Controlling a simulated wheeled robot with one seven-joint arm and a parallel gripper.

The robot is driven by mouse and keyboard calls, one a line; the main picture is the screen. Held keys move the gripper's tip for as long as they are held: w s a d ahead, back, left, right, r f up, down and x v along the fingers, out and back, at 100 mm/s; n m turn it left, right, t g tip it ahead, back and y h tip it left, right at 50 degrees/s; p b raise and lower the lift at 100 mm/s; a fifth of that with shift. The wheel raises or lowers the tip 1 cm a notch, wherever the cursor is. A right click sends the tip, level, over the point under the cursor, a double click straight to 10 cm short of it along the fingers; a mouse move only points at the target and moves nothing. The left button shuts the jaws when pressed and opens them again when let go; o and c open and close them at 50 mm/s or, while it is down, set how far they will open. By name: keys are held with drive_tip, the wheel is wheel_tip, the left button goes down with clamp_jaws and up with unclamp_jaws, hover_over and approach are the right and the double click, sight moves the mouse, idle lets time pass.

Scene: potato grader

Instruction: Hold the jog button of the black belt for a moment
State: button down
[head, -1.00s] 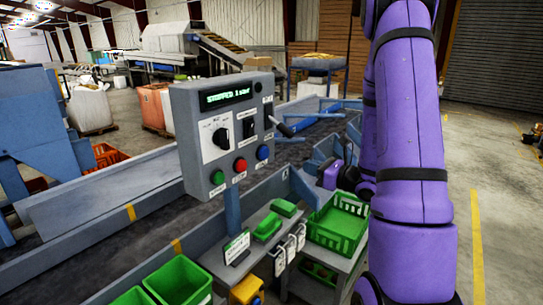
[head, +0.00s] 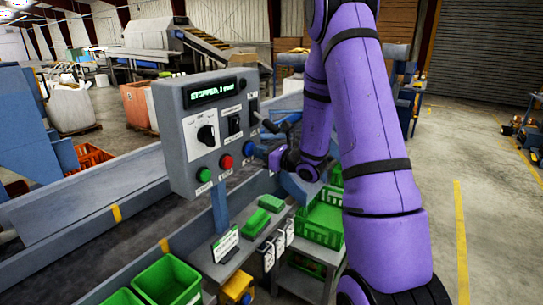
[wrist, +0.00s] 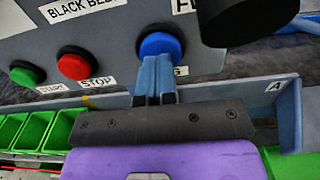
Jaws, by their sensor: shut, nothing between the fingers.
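The grey control panel (head: 172,140) stands left of my arm in the head view. Its blue button (head: 248,148) is the rightmost of the bottom row. The wrist view shows that blue button (wrist: 160,44) close up, with a mostly hidden label ending in "G" below it. A "BLACK BELT" label (wrist: 85,8) is above the row. My gripper (wrist: 156,60) is shut and empty, its blue fingertips at the lower edge of the blue button. I cannot tell whether they press it. The red button (wrist: 73,66) marked STOP and the green button (wrist: 24,75) sit to its left.
The panel's display (head: 216,92) reads "STOPPED". A black selector knob (head: 206,135) and a black switch (head: 234,124) are above the buttons. A dark cylinder (wrist: 245,18) juts out right of the blue button. Green crates (head: 320,218) stand below.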

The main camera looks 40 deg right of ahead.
drive_tip(key=shift+w+a, duration=0.15)
drive_tip(key=shift+w, duration=0.3)
